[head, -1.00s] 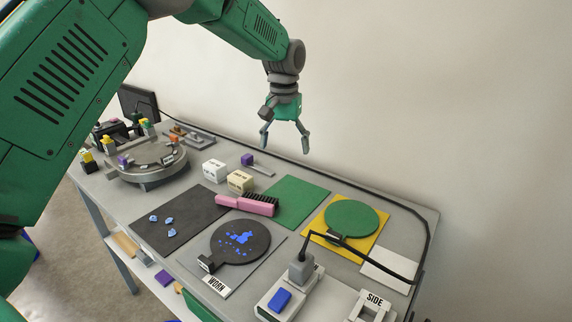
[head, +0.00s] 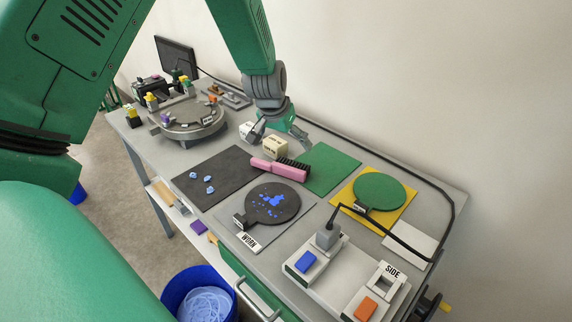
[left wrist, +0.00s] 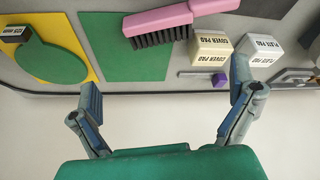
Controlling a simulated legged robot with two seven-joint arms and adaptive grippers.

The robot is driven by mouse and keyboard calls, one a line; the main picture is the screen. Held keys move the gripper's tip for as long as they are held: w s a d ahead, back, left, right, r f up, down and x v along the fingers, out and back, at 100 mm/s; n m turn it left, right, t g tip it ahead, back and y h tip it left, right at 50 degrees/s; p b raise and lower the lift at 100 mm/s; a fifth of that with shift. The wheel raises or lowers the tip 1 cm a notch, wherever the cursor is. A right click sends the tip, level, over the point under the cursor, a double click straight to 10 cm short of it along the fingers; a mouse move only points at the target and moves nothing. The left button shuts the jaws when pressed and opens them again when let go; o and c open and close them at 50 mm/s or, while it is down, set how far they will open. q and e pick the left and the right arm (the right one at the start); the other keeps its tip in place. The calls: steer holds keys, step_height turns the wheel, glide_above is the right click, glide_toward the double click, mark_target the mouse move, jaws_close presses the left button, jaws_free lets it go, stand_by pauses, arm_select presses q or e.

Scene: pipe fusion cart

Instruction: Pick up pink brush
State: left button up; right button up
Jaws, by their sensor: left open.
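The pink brush (head: 264,166) with black bristles lies on the cart top between the dark mat and the green mat (head: 331,168). In the left wrist view the brush (left wrist: 160,20) is at the top, ahead of the fingers, with its bristles facing the gripper. My left gripper (head: 280,143) is open and empty, above the cart top behind the brush and near the cover pad block. The wrist view shows its two fingers spread wide (left wrist: 165,105) and apart from the brush. My right gripper is not in view.
A cream cover pad block (head: 275,147) and a white plate pad block (head: 246,130) stand close to the left gripper. A dark round plate with blue marks (head: 290,205) lies in front. A black cable (head: 420,183) runs along the cart's back edge.

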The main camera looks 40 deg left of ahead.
mark_target(291, 163)
arm_select(q)
steer(key=x, duration=0.7)
steer(key=shift+w+f, duration=0.2)
steer(key=shift+f, duration=0.1)
steer(key=shift+p+x, duration=0.7)
steer(key=shift+x, duration=2.2)
steer(key=shift+r, duration=0.1)
steer(key=c, duration=0.9)
